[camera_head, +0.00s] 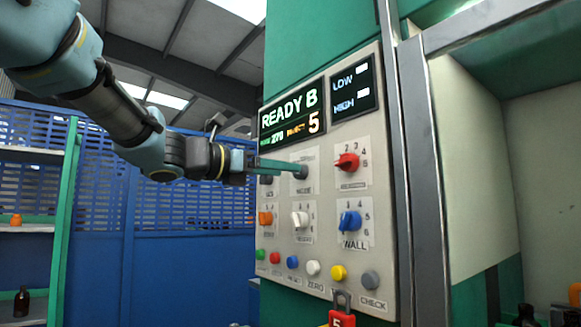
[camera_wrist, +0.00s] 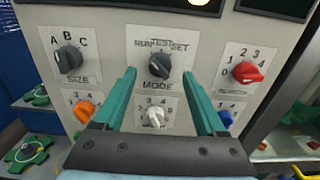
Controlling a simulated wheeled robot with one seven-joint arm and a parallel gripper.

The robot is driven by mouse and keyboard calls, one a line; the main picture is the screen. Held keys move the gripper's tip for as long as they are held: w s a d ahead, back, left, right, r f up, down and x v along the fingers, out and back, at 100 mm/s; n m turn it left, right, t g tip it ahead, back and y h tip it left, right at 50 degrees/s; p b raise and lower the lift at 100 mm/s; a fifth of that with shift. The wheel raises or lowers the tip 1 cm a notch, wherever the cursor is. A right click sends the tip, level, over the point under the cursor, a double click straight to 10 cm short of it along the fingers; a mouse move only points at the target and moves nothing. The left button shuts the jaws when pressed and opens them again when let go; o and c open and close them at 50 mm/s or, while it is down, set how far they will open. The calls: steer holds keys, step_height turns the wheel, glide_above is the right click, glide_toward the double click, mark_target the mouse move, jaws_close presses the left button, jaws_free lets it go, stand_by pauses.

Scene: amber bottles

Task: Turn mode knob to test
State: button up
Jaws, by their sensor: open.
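The mode knob (camera_wrist: 160,66) is dark grey, on a white plate marked RUN, TEST and SET above and MODE below. It looks turned at a slant; I cannot tell surely which mark it points to. In the head view the knob (camera_head: 301,172) is partly hidden by my gripper (camera_head: 287,165), which reaches in from the left. In the wrist view my gripper (camera_wrist: 158,75) is open, with one green finger on each side of the knob and visible gaps between. I cannot tell whether the fingertips reach around the knob or stop just in front.
Close around are the dark size knob (camera_wrist: 68,59), red knob (camera_wrist: 246,72), orange knob (camera_head: 265,218), white knob (camera_head: 299,219) and blue knob (camera_head: 349,221). A row of buttons (camera_head: 313,268) and a red padlock (camera_head: 341,317) sit below. A display (camera_head: 291,118) reads READY B.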

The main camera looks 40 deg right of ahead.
steer(key=d, duration=0.3)
steer(key=shift+s+d, duration=0.1)
steer(key=shift+d, duration=0.1)
jaws_close()
stand_by(0.5)
